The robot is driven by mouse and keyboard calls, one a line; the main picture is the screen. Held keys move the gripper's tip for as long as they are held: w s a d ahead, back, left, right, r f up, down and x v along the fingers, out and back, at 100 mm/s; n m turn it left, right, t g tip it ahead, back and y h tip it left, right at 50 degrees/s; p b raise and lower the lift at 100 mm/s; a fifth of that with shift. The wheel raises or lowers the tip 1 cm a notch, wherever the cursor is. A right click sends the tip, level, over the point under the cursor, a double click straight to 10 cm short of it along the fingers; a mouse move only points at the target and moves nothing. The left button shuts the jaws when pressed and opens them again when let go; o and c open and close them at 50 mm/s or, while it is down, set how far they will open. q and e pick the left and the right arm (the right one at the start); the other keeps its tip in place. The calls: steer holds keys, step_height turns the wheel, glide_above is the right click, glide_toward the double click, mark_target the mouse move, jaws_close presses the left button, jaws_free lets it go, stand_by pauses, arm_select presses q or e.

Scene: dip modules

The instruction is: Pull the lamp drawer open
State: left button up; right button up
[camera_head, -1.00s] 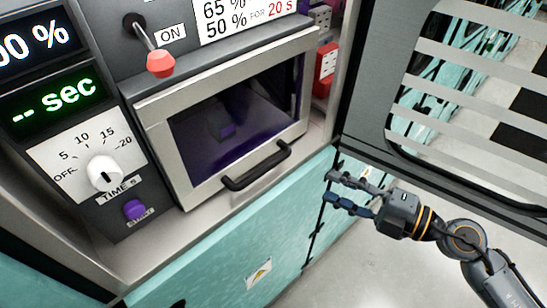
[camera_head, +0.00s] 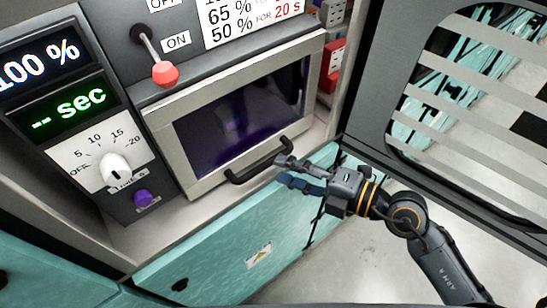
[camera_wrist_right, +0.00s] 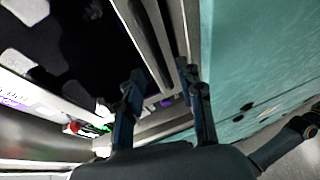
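The lamp drawer (camera_head: 172,152) has a light metal front frame around a dark, purple-lit window, and it looks shut in the head view. Its black bar handle (camera_head: 252,168) runs along the lower edge of the front. My right gripper (camera_head: 285,170) is open, its two fingers at the right end of the handle. I cannot tell whether they touch it. In the right wrist view, the open fingers (camera_wrist_right: 163,88) point toward the metal frame, with nothing clearly held between them. My left gripper is not in view.
Left of the drawer is a panel with a white timer knob (camera_head: 114,168), a purple button (camera_head: 141,196) and a red-tipped lever (camera_head: 164,74). Teal cabinet doors (camera_head: 225,235) lie below. A dark slatted frame (camera_head: 372,90) stands close on the right.

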mark_target(269, 166)
steer(key=x, duration=0.4)
steer(key=shift+s+a+p, duration=0.1)
steer(key=shift+p, duration=0.25)
jaws_close()
